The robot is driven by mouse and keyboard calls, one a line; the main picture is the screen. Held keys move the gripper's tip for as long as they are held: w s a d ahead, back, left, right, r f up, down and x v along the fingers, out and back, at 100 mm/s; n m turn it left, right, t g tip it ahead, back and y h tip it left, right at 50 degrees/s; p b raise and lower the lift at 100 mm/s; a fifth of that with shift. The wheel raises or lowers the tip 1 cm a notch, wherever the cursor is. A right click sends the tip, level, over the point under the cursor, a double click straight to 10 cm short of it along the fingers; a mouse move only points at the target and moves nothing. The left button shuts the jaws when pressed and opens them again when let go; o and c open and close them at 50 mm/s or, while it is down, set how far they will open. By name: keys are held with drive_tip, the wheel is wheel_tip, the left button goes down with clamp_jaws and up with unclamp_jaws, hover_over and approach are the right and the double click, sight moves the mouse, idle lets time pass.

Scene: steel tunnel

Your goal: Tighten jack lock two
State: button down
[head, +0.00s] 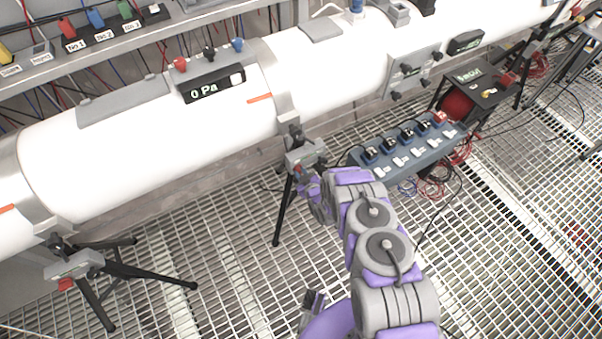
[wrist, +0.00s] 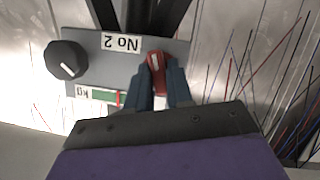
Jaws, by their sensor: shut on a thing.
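Jack two (head: 301,158) stands on tripod legs under the white pipe. In the wrist view its grey control plate (wrist: 95,68) appears upside down with a "No 2" label. The plate carries a red lock knob (wrist: 156,62) with a white mark and, to the left, a black knob (wrist: 66,60) with a white mark. My gripper (wrist: 158,78) is shut on the red lock knob, one finger on each side. In the head view my gripper (head: 303,178) is at the jack's front and is partly hidden by my arm.
The white pipe (head: 150,150) runs across behind the jack, with a "0 Pa" display (head: 212,88) on it. Another tripod jack (head: 75,265) stands at left. A switch box (head: 405,150) with cables lies to the right. The grating floor (head: 225,270) is open in front.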

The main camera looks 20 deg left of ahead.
drive_tip(key=shift+w+d+m+g+y, duration=0.15)
drive_tip(key=shift+m+g+y, duration=0.35)
drive_tip(key=shift+m, duration=0.7)
drive_tip(key=c, duration=1.1)
unclamp_jaws()
drive_tip(key=p+v, duration=0.3)
drive_tip(key=v, duration=1.4)
drive_tip(key=shift+r, duration=0.2)
drive_tip(key=shift+d, duration=0.1)
